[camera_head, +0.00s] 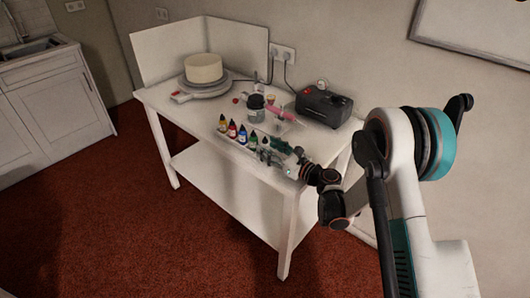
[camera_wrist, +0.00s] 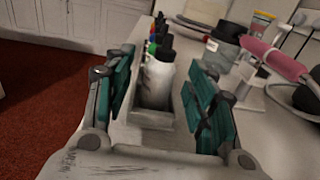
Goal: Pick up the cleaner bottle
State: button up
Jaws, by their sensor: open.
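A white bottle with a black cap, which looks like the cleaner bottle (camera_wrist: 158,82), stands upright in the near end of a narrow grey rack (camera_wrist: 152,119) in the wrist view. Several coloured bottles stand in line behind it. My gripper (camera_wrist: 162,100) is open, with one teal finger on each side of the white bottle in the picture. No contact with it shows. In the head view my gripper (camera_head: 274,152) is low over the table's front right part, at the right end of the bottle row. There it largely hides the white bottle.
The white table (camera_head: 200,111) also holds a cake on a turntable (camera_head: 206,90), a dark jar (camera_head: 256,108), a pink airbrush (camera_head: 281,113) and a black compressor (camera_head: 325,104). In the wrist view the jar (camera_wrist: 222,47) and airbrush (camera_wrist: 275,58) are right of the bottle.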

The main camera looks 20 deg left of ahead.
jog(key=shift+x, duration=1.15)
jog(key=c, duration=0.9)
jog(key=shift+o, duration=0.3)
notch_tip(320, 180, up, 20)
jog(key=p, duration=0.6)
jog(key=shift+p, duration=0.35)
